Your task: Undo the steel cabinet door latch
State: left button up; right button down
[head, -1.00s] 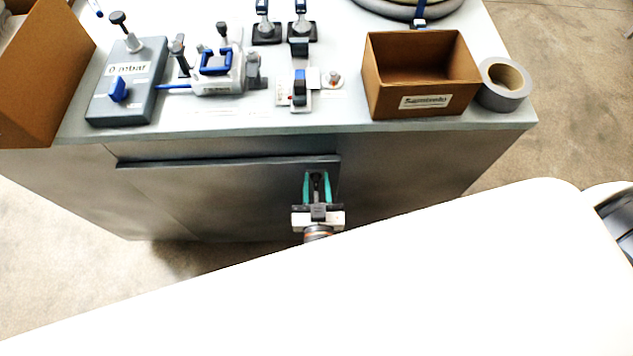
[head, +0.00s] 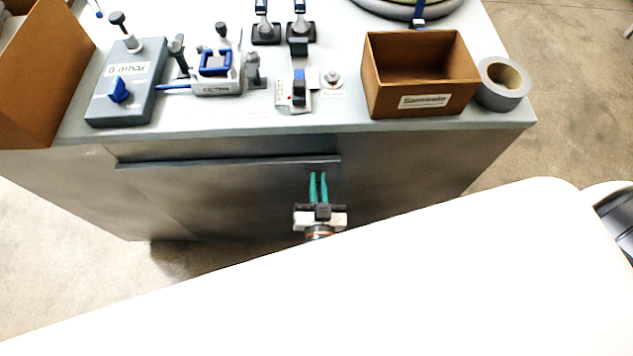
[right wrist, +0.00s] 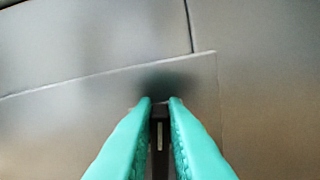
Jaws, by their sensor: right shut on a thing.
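The grey steel cabinet door (head: 235,195) is on the front of the cabinet, below the worktop, and looks closed. My right gripper (head: 318,176) is at the door's upper right part, its teal fingers pointing at the panel. In the right wrist view the fingers (right wrist: 160,102) are closed on the dark latch (right wrist: 160,135), a narrow upright piece with a small pale strip. In the head view the fingers mostly hide the latch. My left gripper is not in view.
The worktop (head: 220,125) overhangs the door, with a dark ledge (head: 230,162) just beneath it. On top are a grey gauge box (head: 130,95), clamps, a small switch unit (head: 293,102), an open cardboard box (head: 385,95) and a tape roll (head: 487,90).

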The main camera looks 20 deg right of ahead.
jog(key=shift+s+d+f+m+b, duration=0.2)
jog(key=shift+f+m+b, duration=0.45)
jog(key=shift+m, duration=1.95)
jog(key=shift+s+d+f+m+b, duration=0.1)
jog(key=shift+d+f+m+b, duration=0.2)
jog(key=shift+m+b, duration=1.5)
jog(key=shift+s+d+f+m, duration=0.1)
jog(key=shift+d+f+m, duration=0.25)
jog(key=shift+m, duration=3.05)
jog(key=shift+a, duration=0.1)
jog(key=shift+w, duration=0.1)
jog(key=c, duration=1.5)
grip_release()
jog(key=shift+w, duration=0.1)
jog(key=shift+o, duration=0.2)
jog(key=shift+r, duration=0.1)
jog(key=b+v, duration=0.2)
jog(key=v, duration=1)
